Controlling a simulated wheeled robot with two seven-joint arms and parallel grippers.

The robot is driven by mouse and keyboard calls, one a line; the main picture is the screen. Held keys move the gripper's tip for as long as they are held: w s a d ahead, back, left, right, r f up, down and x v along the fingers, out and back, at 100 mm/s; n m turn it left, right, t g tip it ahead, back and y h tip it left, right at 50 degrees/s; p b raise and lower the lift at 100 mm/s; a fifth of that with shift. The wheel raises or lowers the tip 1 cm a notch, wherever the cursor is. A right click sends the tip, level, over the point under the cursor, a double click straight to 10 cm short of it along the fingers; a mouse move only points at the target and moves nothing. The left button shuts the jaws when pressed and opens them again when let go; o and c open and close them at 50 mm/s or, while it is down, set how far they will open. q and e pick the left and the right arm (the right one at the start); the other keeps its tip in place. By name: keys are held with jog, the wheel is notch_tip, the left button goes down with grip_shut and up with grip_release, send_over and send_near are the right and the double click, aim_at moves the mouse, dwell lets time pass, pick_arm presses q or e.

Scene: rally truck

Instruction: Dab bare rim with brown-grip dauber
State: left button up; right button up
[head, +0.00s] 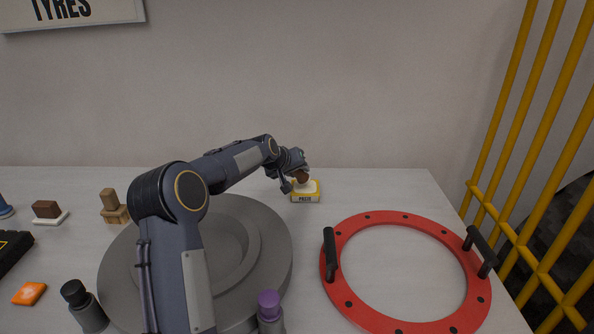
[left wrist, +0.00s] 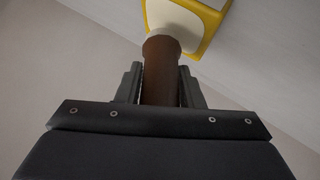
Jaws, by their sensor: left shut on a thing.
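My left gripper (head: 298,180) is shut on the brown grip of the dauber (head: 302,176) at the back of the table. In the left wrist view the brown grip (left wrist: 161,75) stands between both fingers, with a pale collar at its far end. That end is at the white top of the yellow paste box (head: 305,196); I cannot tell whether it touches. The box also shows in the left wrist view (left wrist: 213,38). The grey round rim (head: 275,250) lies flat on the table, partly hidden by my left arm. My right gripper is not in view.
A red ring (head: 366,311) with two black handles lies at the right. A purple-capped bottle (head: 269,308) and a dark-capped bottle (head: 85,308) stand in front. A wooden block (head: 115,212), a brown-topped block (head: 46,210) and an orange block (head: 29,293) are left. Yellow bars (head: 507,240) border the right.

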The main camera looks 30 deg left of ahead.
pick_arm(q)
jog(key=shift+f+b, duration=0.3)
jog(key=shift+f, duration=0.2)
dwell(0.8)
jog(key=shift+r+p, duration=2.65)
jog(key=shift+r, duration=0.95)
jog(key=shift+f, duration=0.1)
